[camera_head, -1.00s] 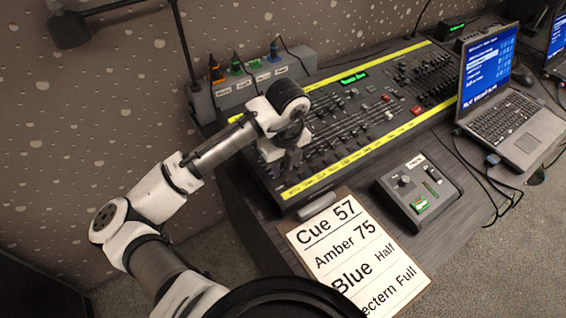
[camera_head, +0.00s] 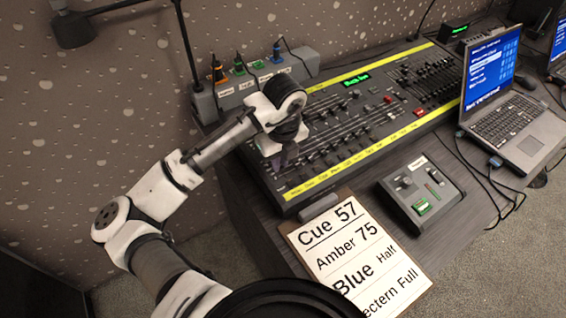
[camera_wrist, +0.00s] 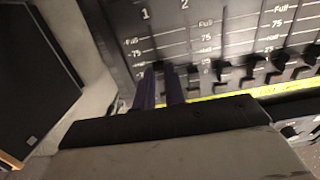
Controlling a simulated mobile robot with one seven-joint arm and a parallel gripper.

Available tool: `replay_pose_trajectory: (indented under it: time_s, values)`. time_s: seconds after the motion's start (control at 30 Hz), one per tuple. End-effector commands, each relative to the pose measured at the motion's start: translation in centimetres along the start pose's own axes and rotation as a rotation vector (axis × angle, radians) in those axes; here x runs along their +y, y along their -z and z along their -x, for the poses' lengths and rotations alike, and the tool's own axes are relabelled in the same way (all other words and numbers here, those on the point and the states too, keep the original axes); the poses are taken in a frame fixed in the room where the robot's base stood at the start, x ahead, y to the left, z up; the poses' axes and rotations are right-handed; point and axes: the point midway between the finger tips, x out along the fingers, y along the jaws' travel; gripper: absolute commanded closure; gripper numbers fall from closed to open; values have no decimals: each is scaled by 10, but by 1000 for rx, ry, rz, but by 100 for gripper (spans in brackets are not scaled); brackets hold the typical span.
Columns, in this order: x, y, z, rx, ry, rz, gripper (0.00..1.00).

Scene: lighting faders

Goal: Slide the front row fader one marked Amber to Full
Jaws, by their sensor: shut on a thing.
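The lighting console (camera_head: 268,182) has rows of dark faders and a yellow label strip (camera_head: 362,151) along its front edge. In the wrist view the panel shows columns marked 1 and 2, each with Full, 75 and Half marks. My gripper (camera_head: 283,160) is down at the console's left front; its purple fingers also show in the wrist view (camera_wrist: 160,86). They are shut on a dark fader cap at the foot of column 1, which they largely hide. The cap's exact level cannot be read. The strip's words are too small to read surely.
A small control box (camera_head: 420,192) and a laptop (camera_head: 515,130) stand to the right. A grey box with coloured plugs (camera_head: 252,88) stands behind. More fader caps (camera_wrist: 250,78) sit close on the right.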

Motion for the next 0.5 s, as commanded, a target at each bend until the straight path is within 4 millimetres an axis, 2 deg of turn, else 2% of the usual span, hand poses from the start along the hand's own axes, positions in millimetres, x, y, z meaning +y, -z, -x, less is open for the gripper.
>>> replay_pose_trajectory:
  time_s: [0.5]
  values:
    - [0,-27,0,-1,1,1,98]
